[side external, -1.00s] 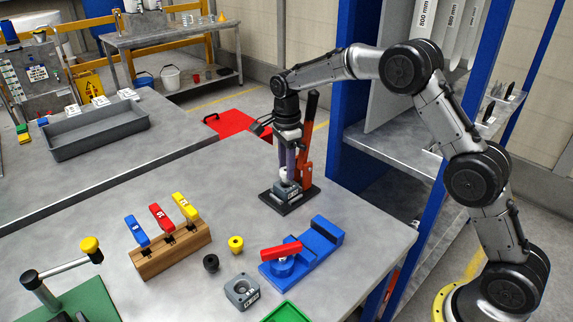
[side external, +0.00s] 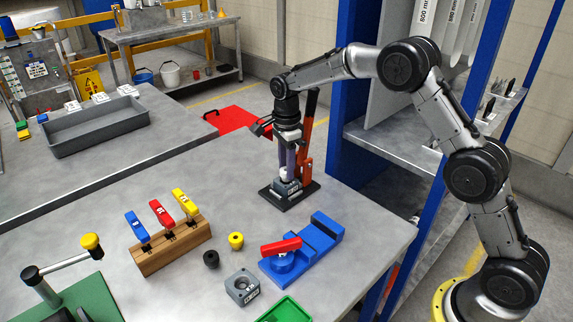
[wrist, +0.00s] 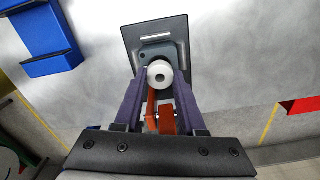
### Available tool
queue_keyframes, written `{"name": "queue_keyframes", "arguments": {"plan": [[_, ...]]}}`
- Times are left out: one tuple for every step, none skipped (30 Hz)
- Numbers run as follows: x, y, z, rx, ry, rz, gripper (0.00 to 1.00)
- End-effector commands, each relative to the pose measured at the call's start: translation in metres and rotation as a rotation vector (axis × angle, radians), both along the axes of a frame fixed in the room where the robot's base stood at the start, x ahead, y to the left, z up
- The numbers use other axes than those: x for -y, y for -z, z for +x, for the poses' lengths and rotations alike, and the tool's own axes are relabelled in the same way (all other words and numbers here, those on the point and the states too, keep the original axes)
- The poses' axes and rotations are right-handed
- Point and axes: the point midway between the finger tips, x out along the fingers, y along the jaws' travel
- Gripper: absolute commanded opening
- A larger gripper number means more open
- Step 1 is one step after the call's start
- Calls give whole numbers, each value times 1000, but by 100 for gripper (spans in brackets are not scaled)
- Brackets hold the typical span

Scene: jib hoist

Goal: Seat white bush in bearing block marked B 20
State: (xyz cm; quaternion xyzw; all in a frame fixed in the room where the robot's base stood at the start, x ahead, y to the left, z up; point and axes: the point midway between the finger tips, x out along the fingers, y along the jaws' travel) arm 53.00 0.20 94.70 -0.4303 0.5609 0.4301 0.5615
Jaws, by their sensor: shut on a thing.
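My gripper (side external: 288,174) points down and is shut on the white bush (wrist: 154,70), which shows between its fingers in the wrist view. The bush is right over a grey bearing block (side external: 288,188), and mostly hidden in the side view. I cannot tell whether its lower end is inside the bore. The block sits on a dark base plate (side external: 272,197) with an orange-red upright (side external: 306,140) behind it. The same block (wrist: 146,56) shows partly in the wrist view. A second grey bearing block (side external: 242,287) with a label stands nearer the front. The labels are too small to read.
A blue fixture with a red lever (side external: 318,240) stands in front of the base plate. A yellow bush (side external: 236,241) and a black bush (side external: 211,260) stand beside a wooden rack (side external: 172,250) of coloured levers. A green tray (side external: 284,311) lies at the front edge.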

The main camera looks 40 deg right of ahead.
Motion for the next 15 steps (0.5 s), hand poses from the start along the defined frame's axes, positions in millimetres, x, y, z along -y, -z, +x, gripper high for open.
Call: {"name": "queue_keyframes", "arguments": {"plan": [[0,1,0,0,0,0,0],[0,1,0,0,0,0,0],[0,2,0,0,0,0,0],[0,2,0,0,0,0,0],[0,3,0,-1,0,0,0],[0,3,0,-1,0,0,0],[0,4,0,-1,0,0,0],[0,4,0,-1,0,0,0],[0,4,0,-1,0,0,0],[0,5,0,-1,0,0,0],[0,5,0,-1,0,0,0],[0,6,0,-1,0,0,0],[0,6,0,-1,0,0,0],[0,7,0,-1,0,0,0],[0,7,0,-2,0,1,0]]}}
